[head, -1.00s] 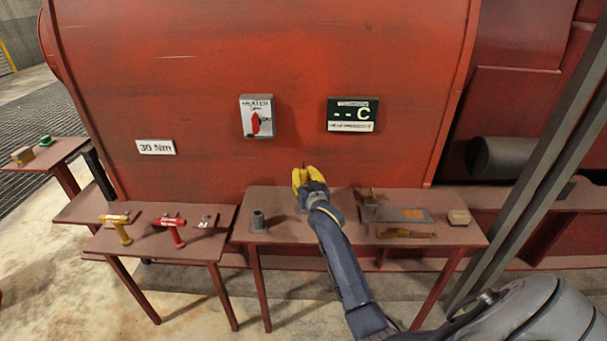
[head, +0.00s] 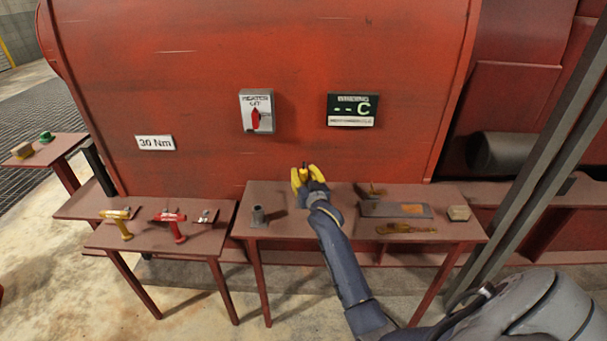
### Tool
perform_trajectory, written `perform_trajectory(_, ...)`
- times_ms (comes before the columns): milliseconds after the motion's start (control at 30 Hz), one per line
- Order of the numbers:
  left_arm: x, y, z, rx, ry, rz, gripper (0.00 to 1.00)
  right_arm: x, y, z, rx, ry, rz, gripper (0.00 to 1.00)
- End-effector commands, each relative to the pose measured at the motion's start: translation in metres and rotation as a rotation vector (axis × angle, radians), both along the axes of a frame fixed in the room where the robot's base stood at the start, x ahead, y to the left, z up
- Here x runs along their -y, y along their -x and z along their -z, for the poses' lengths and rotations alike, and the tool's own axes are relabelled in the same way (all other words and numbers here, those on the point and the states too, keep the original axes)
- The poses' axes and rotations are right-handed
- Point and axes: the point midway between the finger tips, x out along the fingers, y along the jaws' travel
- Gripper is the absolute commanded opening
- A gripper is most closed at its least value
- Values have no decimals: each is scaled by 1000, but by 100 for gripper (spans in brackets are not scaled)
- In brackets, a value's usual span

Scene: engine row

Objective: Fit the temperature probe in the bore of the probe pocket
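My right gripper (head: 306,178), with yellow fingers, is over the back of the middle table, near the red engine wall. A small dark upright thing (head: 304,167) shows between its fingers. It may be the temperature probe, but it is too small to tell, and so is whether the fingers press on it. A grey upright cylinder on a flat base (head: 258,216), which looks like the probe pocket, stands on the table to the left of the gripper. The inside of its bore is not clear. My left gripper is not in view.
The table (head: 280,229) also bears a grey plate (head: 382,210), a brown tool (head: 405,229) and a beige block (head: 459,213) at right. Yellow (head: 122,222) and red (head: 173,224) drivers lie on the left table. The display (head: 352,110) reads "--C". Grey posts stand at right.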

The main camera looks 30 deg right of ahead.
Motion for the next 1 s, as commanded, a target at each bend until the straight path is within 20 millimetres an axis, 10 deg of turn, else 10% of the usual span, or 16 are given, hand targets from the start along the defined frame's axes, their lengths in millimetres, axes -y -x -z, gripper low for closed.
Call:
perform_trajectory(467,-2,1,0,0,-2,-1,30,-2,5,1,-1,0,0,50)
perform_trajectory(1000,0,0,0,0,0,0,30,-25,86,1,-1,-1,0,50)
